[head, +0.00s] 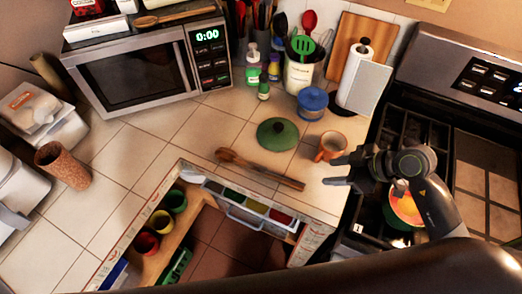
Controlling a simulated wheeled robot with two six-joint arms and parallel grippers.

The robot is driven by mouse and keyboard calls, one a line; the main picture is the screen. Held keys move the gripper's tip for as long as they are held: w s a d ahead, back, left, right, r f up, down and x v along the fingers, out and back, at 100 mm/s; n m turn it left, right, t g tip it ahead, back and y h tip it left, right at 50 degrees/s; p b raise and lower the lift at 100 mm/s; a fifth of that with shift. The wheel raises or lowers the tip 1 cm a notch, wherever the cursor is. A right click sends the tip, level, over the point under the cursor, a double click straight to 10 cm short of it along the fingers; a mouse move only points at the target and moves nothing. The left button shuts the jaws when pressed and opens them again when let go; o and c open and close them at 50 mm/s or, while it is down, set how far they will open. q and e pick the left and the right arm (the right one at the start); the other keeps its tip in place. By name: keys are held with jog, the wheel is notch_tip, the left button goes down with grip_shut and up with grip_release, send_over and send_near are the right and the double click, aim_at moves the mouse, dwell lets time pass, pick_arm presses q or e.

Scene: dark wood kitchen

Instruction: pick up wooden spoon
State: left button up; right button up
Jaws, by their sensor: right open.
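A wooden spoon (262,171) lies flat on the tiled counter, its bowl end to the left and its handle end to the right near the counter's front edge. Another wooden spoon (176,15) lies on top of the microwave. My right gripper (329,171) is open and empty, just right of the handle end of the counter spoon, with its fingers pointing left. It appears apart from the spoon. My left gripper is out of view.
An orange mug (330,147) stands close behind my right gripper. A green lid (277,134) lies behind the spoon, and a blue jar (312,104) stands farther back. The stove (411,130) is at the right. Clear tiles lie left of the spoon, below the microwave (140,70).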

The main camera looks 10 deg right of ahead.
jog(key=a+f, duration=0.2)
jog(key=a, duration=0.1)
jog(key=p, duration=0.2)
send_near(283, 177)
jog(key=x, duration=0.3)
jog(key=shift+a+f, duration=0.15)
jog(key=shift+w+a+f, duration=0.15)
jog(key=shift+a+f, duration=0.05)
jog(key=shift+f, duration=0.1)
jog(key=shift+w+a+f+p, duration=0.25)
jog(key=shift+a+f+p, duration=0.05)
jog(key=shift+a+p, duration=0.1)
jog(key=x, duration=0.3)
jog(key=shift+w+p, duration=0.1)
jog(key=shift+p, duration=0.3)
jog(key=shift+w+a+f, duration=0.2)
jog(key=shift+a+f, duration=0.05)
jog(key=shift+f, duration=0.15)
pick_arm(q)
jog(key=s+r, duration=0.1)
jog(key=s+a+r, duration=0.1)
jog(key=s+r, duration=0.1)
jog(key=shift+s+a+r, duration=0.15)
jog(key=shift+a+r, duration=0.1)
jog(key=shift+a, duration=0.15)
pick_arm(e)
jog(key=shift+c, duration=0.3)
grip_shut()
